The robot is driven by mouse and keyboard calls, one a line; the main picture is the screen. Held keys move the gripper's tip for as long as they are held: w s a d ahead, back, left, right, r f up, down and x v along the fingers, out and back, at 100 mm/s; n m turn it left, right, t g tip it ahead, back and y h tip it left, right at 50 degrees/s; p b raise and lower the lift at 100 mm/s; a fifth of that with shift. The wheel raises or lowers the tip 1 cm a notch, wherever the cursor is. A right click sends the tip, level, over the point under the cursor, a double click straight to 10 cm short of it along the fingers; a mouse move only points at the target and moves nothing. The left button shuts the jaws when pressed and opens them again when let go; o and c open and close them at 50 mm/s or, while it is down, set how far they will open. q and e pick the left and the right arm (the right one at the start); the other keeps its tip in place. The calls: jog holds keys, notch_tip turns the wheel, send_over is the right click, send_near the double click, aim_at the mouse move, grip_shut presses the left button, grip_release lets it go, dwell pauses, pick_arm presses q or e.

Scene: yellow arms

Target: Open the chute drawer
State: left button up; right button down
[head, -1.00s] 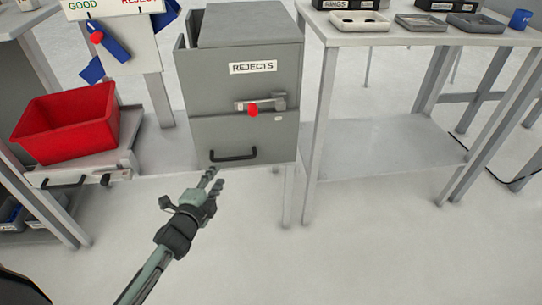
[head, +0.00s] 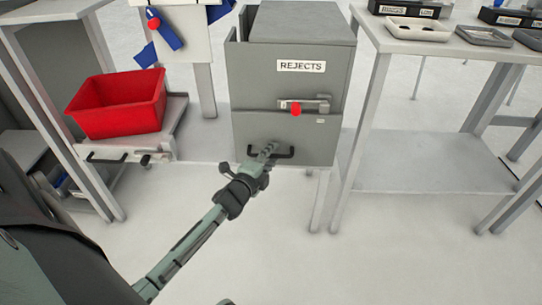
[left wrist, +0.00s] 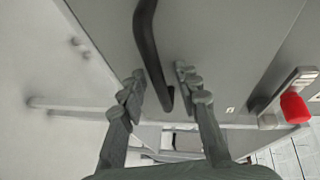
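The grey chute cabinet marked REJECTS (head: 252,100) stands in the middle of the head view. Its lower drawer front (head: 312,136) is flush with the body and carries a black bar handle (head: 285,155). Above it is a latch with a red knob (head: 296,109), also seen in the left wrist view (left wrist: 294,107). My left gripper (head: 267,151) is at the left part of the handle. In the left wrist view its fingers (left wrist: 158,88) are apart, with the handle (left wrist: 148,45) between them and a gap on the finger sides. My right gripper is not in view.
A red bin (head: 118,104) sits on a low shelf with its own black handle (head: 105,158) at left. A table (head: 440,47) with trays (head: 418,29) stands at right. The floor in front of the cabinet is clear.

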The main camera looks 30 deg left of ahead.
pick_arm(q)
jog(key=shift+c, duration=0.2)
grip_shut()
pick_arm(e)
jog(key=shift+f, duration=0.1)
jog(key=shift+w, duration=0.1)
pick_arm(q)
jog(key=shift+d, duration=0.1)
